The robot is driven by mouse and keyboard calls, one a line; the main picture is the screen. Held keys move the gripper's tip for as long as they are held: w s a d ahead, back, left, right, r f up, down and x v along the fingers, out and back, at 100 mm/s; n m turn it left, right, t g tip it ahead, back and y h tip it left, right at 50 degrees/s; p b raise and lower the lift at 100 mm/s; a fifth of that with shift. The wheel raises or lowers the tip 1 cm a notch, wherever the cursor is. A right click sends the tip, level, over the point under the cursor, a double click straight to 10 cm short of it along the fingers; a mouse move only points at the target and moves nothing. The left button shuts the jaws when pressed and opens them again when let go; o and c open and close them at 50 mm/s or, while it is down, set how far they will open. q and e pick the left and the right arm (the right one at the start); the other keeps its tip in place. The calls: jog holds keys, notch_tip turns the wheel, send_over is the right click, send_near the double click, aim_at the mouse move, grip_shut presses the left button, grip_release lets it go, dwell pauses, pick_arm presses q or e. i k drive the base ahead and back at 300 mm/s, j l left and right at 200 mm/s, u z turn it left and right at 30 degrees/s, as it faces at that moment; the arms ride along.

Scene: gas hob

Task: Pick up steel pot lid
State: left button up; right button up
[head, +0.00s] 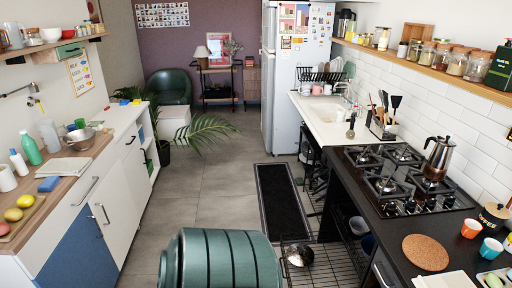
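I cannot pick out the steel pot lid with certainty. A round shiny steel piece of cookware (298,256) sits low on a wire rack (330,262) at the bottom centre, beside the right counter; I cannot tell whether it is a pot, a lid or both. Its left part is close to a large green ribbed shape in the foreground. Neither my left nor my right gripper shows in the head view.
The gas hob (393,180) on the right counter carries a steel moka pot (437,158). A cork mat (425,252) and cups lie nearer. A steel bowl (78,138) is on the left counter. The floor (205,190) between the counters is largely free, with a dark mat (283,202).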

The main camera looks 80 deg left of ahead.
aim_at(299, 254)
jog(key=u, duration=2)
jog(key=j+z, duration=0.15)
jog(key=z, duration=2.65)
jog(key=u, duration=2.75)
